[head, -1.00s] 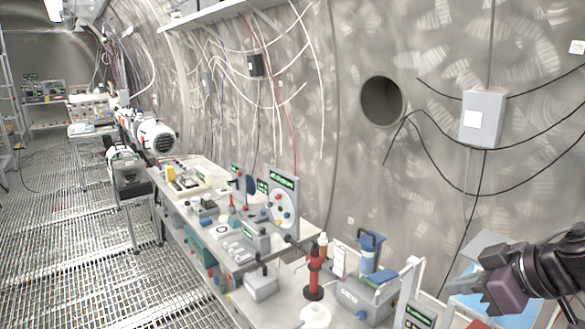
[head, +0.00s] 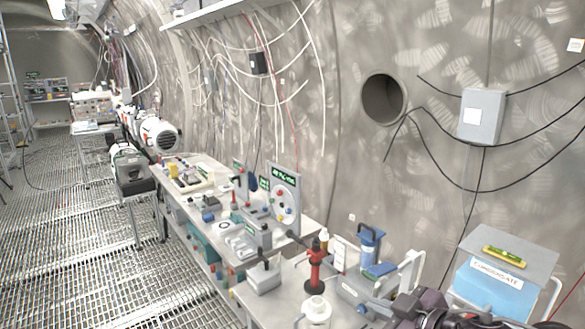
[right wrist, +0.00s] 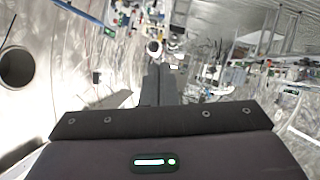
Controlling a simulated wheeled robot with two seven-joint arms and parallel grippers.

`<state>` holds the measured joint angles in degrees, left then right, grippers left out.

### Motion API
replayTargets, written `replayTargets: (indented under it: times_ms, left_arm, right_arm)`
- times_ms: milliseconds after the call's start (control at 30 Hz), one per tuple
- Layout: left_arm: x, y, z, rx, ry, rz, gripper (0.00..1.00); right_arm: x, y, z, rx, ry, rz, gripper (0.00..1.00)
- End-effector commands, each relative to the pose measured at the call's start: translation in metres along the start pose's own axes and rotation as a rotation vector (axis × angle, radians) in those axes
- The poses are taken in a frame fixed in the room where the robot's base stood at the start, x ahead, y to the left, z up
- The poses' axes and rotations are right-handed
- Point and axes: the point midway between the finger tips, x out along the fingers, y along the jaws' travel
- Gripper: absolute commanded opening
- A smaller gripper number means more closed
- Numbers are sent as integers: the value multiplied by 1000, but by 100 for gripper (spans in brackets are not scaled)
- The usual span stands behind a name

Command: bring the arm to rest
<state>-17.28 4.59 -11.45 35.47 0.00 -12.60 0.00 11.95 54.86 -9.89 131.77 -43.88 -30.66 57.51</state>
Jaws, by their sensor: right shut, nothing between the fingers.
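My right arm shows at the bottom right edge of the head view, low beside the bench end. My right gripper (right wrist: 158,85) shows in the right wrist view with its dark fingers together and nothing between them. Its fingertips point over the bench area, and I see no contact with anything. My left gripper is not in view.
The long bench (head: 258,299) carries instruments, a red stand (head: 315,268) and a blue-topped device (head: 370,246). A blue box with a grey lid (head: 490,285) and a yellow level (head: 505,257) stands at the right. The grated floor (head: 75,220) at left is largely clear.

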Motion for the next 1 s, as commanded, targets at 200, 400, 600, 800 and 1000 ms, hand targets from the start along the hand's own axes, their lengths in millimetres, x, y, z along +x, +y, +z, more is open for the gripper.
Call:
replayTargets:
  times_ms: [200,400,600,800,1000]
  left_arm:
    - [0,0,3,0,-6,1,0]
    - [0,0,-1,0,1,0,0]
    - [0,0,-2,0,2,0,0]
    - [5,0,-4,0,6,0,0]
    - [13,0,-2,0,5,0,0]
  right_arm:
    - [4,-38,63,196,-162,199,0]
    - [-27,-73,142,372,-480,243,0]
    - [-64,-117,195,507,-737,177,0]
    - [-74,-152,238,584,-887,103,0]
    - [-32,-170,298,582,-906,93,0]
